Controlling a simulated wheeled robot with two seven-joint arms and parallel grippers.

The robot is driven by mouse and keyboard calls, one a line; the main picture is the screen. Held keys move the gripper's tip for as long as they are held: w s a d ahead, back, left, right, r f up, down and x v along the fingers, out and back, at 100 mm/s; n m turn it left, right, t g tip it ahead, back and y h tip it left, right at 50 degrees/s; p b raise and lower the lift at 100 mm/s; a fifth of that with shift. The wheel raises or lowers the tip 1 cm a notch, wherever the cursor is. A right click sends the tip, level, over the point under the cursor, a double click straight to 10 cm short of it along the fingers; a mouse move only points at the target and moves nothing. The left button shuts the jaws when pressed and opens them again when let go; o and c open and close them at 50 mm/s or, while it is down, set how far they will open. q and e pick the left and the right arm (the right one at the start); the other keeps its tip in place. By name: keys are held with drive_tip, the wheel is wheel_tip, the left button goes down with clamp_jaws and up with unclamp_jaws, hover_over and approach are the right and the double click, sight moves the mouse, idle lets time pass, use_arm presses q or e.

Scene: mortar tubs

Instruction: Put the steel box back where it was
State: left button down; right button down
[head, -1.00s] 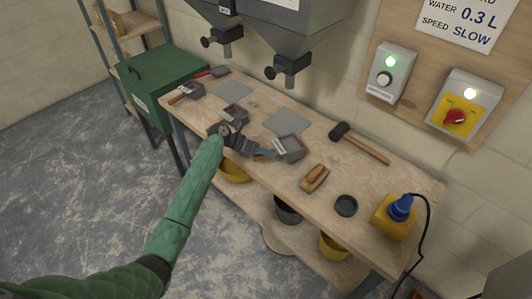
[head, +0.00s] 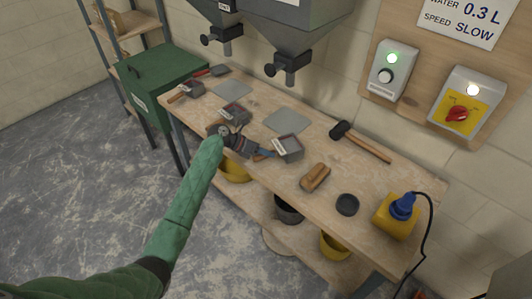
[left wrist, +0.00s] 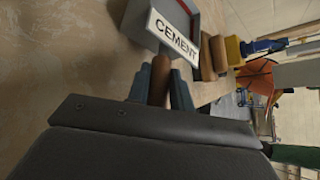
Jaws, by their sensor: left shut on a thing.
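The steel box (head: 288,149) is a small open grey box with a wooden handle, near the front edge of the wooden bench. In the left wrist view its label (left wrist: 172,35) reads CEMENT. My left gripper (head: 262,153) is shut on its wooden handle (left wrist: 158,82), with the blue-grey fingers (left wrist: 160,88) on either side. I cannot tell whether the box rests on the bench or hangs just above it. Two similar boxes stand further left, one in the middle (head: 235,116) and one at the far end (head: 191,90). My right gripper is not in view.
Two grey plates lie on the bench (head: 440,205), one (head: 287,120) behind the held box and one (head: 233,89) further left. A mallet (head: 360,142), brown brush-like block (head: 315,178), dark round dish (head: 347,205) and yellow container (head: 394,217) occupy the right. Hoppers (head: 292,30) overhang the back.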

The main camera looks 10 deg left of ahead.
use_arm(q)
drive_tip(key=shift+f, duration=0.5)
drive_tip(key=c, duration=1.2)
unclamp_jaws()
drive_tip(key=shift+o, duration=0.2)
drive_tip(key=shift+f, duration=0.1)
drive_tip(key=shift+b+v, duration=0.3)
drive_tip(key=shift+v, duration=0.55)
drive_tip(key=b+v, duration=0.1)
drive_tip(key=v, duration=0.3)
drive_tip(key=shift+a, duration=0.35)
drive_tip(key=shift+s+a+r+b, duration=0.15)
drive_tip(key=shift+a+r+b, duration=0.2)
drive_tip(key=shift+a+r, duration=0.25)
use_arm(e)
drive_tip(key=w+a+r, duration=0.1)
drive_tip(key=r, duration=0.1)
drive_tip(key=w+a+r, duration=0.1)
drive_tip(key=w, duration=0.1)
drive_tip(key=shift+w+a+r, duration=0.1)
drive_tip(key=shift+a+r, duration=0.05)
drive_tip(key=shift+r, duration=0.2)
